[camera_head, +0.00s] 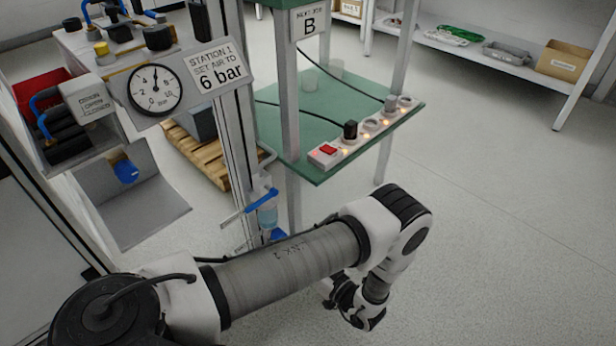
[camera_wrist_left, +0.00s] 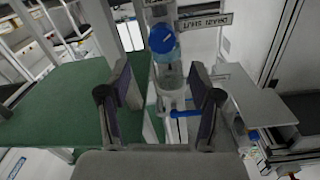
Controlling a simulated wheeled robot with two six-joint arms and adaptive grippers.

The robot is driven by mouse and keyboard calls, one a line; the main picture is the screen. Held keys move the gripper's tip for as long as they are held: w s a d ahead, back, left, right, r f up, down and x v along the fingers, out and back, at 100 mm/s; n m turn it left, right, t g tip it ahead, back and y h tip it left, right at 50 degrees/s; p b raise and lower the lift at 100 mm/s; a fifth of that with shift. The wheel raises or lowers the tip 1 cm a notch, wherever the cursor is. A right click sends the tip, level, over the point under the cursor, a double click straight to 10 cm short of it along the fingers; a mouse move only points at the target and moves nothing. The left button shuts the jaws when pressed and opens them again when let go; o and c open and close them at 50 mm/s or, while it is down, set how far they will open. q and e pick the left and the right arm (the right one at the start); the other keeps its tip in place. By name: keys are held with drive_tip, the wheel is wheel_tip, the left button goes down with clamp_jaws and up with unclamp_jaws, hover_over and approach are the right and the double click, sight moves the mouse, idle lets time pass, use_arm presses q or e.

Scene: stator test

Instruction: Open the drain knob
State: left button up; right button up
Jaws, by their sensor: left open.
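A blue drain knob (camera_wrist_left: 162,38) with a white mark shows at the top of the left wrist view, under a clear bowl. A label (camera_wrist_left: 205,22) beside it appears upside down. In the head view the bowl (camera_head: 267,217) hangs on the metal post, with a blue part (camera_head: 278,234) low on it, partly hidden by my arm. A blue lever (camera_head: 262,198) sits above the bowl; it also shows in the left wrist view (camera_wrist_left: 186,113). My left gripper (camera_wrist_left: 160,82) is open and empty, its fingers pointing toward the bowl and apart from the knob. My right gripper is out of view.
A green table (camera_head: 290,140) with a power strip (camera_head: 335,152) stands behind the post. A gauge (camera_head: 155,88) and sign reading 6 bar (camera_head: 217,68) are at upper left. A grey tray-like panel (camera_head: 130,210) is at left. The floor at right is clear.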

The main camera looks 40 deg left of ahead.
use_arm(q)
wheel_tip(320, 180, up, 15)
drive_tip(key=w+a+m+t+h+p, duration=0.3)
drive_tip(key=m+h+p, duration=0.4)
drive_tip(key=p, duration=1)
drive_tip(key=s+d+r+m+g+h+p, duration=0.1)
drive_tip(key=s+d+r+m+h+p, duration=0.1)
drive_tip(key=r+p, duration=0.5)
drive_tip(key=s+d+r+m+h+p, duration=0.3)
drive_tip(key=s+d+r+h+p, duration=0.2)
drive_tip(key=s+r+p, duration=0.3)
drive_tip(key=s+p, duration=0.1)
drive_tip(key=p, duration=0.2)
drive_tip(key=shift+s+r+g+h, duration=0.25)
drive_tip(key=shift+s+g+h, duration=0.05)
drive_tip(key=shift+g+h, duration=0.1)
